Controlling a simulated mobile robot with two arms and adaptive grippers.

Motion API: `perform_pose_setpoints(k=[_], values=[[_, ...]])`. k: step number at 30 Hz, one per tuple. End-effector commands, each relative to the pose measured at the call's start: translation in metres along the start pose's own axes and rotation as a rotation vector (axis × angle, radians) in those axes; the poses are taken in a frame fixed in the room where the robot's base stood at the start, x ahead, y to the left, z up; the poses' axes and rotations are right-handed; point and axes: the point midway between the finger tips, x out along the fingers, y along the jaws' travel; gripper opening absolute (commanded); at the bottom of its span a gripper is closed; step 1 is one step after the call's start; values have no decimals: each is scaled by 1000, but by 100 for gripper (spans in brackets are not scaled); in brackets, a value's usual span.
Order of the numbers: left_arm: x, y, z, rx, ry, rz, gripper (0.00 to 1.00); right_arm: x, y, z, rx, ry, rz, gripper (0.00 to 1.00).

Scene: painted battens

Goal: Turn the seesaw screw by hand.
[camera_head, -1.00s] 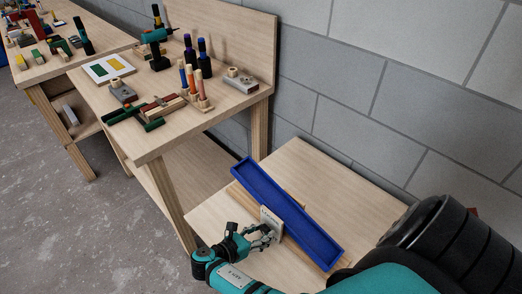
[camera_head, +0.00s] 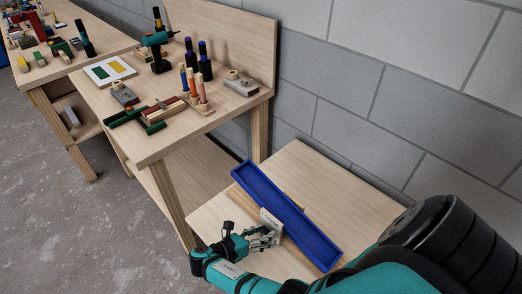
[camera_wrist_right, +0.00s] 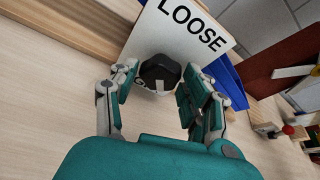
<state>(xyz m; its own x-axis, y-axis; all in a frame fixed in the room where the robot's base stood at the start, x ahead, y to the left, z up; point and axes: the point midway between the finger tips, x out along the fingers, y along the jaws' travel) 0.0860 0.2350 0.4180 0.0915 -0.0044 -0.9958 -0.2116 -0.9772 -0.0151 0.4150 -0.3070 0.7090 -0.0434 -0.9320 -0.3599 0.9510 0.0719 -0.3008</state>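The seesaw is a long blue trough (camera_head: 285,212) lying aslant over a wooden strip on the low table. A pale plate (camera_head: 271,219) stands at its near side; in the right wrist view this white plate (camera_wrist_right: 193,33) reads "LOOSE". A black screw knob (camera_wrist_right: 160,71) sits on the plate and partly hides other lettering. My right gripper (camera_head: 270,238) is at the plate. In the wrist view its fingers (camera_wrist_right: 161,80) are open, one on each side of the knob, with a gap visible at least on the left. My left gripper is not in view.
The low wooden table (camera_head: 308,158) stands against a grey block wall (camera_head: 350,90). A taller workbench (camera_head: 225,103) beside it holds a drill (camera_head: 157,50), bottles, a clamp and small blocks. Bare table surface lies right of the trough.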

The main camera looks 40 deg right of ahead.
Motion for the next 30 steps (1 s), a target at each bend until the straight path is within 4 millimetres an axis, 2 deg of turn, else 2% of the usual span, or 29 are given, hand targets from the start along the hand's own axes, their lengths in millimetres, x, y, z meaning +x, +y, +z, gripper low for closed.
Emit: perform_pose_setpoints(k=[1,3,14,19,30], values=[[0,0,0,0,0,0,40,0,0,0,0,1,0,57],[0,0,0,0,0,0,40,0,0,-1,0,2,1,63],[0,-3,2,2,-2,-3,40,-3,-2,4,0,3,2,63],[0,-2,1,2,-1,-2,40,-11,-8,22,3,4,3,63],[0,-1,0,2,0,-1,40,-32,-27,78,1,2,2,63]])
